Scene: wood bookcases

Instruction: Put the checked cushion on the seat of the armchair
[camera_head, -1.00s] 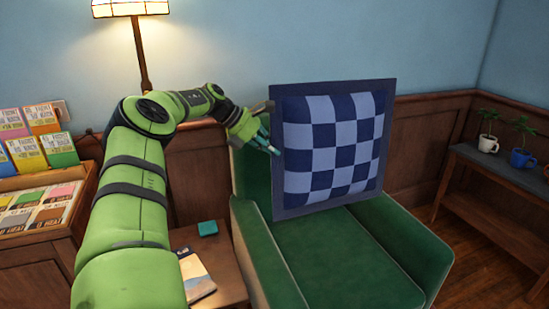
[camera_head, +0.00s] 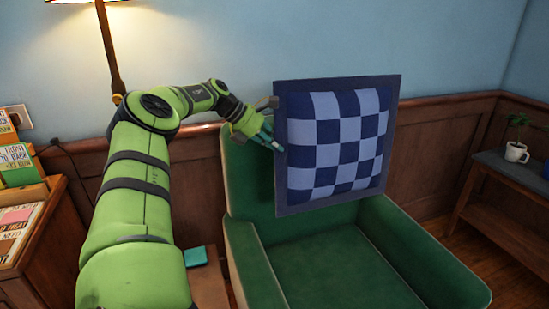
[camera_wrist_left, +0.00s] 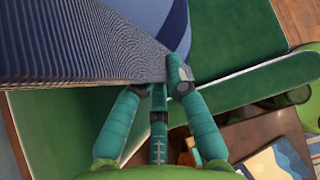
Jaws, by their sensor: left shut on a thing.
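The checked cushion (camera_head: 336,142) is blue and light blue with a dark blue border. It is upright in front of the armchair's backrest, above the green seat (camera_head: 325,262). My left gripper (camera_head: 266,133) is shut on the cushion's left edge. In the left wrist view, the teal fingers (camera_wrist_left: 168,85) meet the cushion's edge (camera_wrist_left: 90,45), which fills the upper left. The armchair (camera_head: 245,185) is green; the cushion hides much of its backrest. I cannot tell whether the cushion's lower edge touches the chair. My right gripper is not in view.
A small side table (camera_head: 208,285) with a teal box (camera_head: 195,256) stands left of the armchair. A card rack (camera_head: 20,220) is at the far left, and a lamp (camera_head: 108,45) stands behind my arm. A dark shelf with a potted plant (camera_head: 516,152) is at the right.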

